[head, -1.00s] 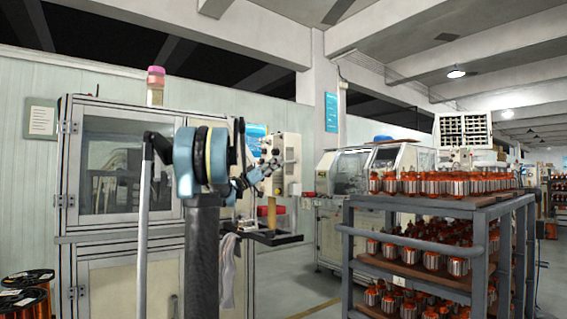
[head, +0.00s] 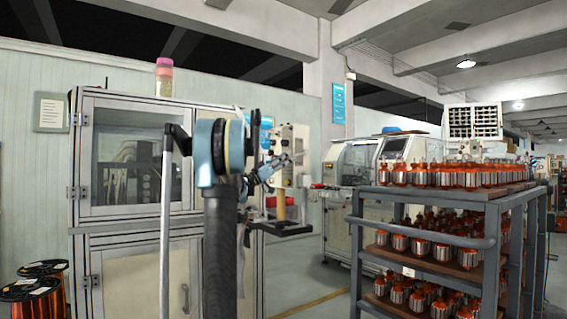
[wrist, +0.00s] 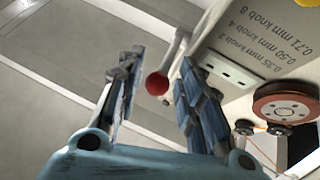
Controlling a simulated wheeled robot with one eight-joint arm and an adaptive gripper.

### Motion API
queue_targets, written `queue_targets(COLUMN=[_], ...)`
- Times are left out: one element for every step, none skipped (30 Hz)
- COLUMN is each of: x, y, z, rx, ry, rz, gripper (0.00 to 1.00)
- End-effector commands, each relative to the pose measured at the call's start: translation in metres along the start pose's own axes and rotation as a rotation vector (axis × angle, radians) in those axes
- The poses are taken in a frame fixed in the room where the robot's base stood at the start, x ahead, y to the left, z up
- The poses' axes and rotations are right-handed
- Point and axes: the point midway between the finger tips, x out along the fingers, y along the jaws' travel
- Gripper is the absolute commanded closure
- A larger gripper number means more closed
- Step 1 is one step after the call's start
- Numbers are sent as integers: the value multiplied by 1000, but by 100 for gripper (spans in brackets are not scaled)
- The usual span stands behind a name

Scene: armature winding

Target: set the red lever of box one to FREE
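In the wrist view, the lever's red ball (wrist: 157,83) sits on a thin pale metal arm (wrist: 173,48) beside a beige box (wrist: 262,62). My gripper (wrist: 159,66) is open, with one dark finger on each side of the red ball. Gaps show between the ball and both fingers, so nothing is gripped. In the head view, my gripper (head: 281,164) is close to the front of a beige control box (head: 298,143). The lever is too small to make out there. The FREE marking is not visible.
The wrist view shows printed knob sizes, a red-brown pulley (wrist: 286,106) and a yellow knob on the box. In the head view, a grey rack (head: 440,240) of copper armatures stands right and a glass-doored cabinet (head: 120,215) left. Open floor (head: 295,290) lies between.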

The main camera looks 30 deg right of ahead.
Motion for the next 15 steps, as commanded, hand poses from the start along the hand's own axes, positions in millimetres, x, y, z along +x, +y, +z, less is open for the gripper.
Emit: queue_targets(x=[0, 0, 0, 0, 0, 0, 0, 0, -1, -2, -3, -5, -8, -11, -16], y=[0, 0, 0, 0, 0, 0, 0, 0, 0, 0, 0, 0, 0, 0, 0], z=[0, 0, 0, -1, -1, -1, -1, -1, -1, -1, -1, -1, -1, -1, -1], rx=[0, 0, 0, 0, 0, 0, 1, 1, 1, 1, 1, 1, 1, 2, 2], ry=[0, 1, 1, 1, 1, 1, 1, 1, 1, 1, 1, 2, 1, 1, 1], rz=[0, 0, 0, 0, 0, 0, 0, 0, 0, 0, -1, -1, -1, -1, -1], gripper=[60, 60, 60, 60, 60, 60, 60, 60, 60, 60, 60, 60, 60, 60, 60])
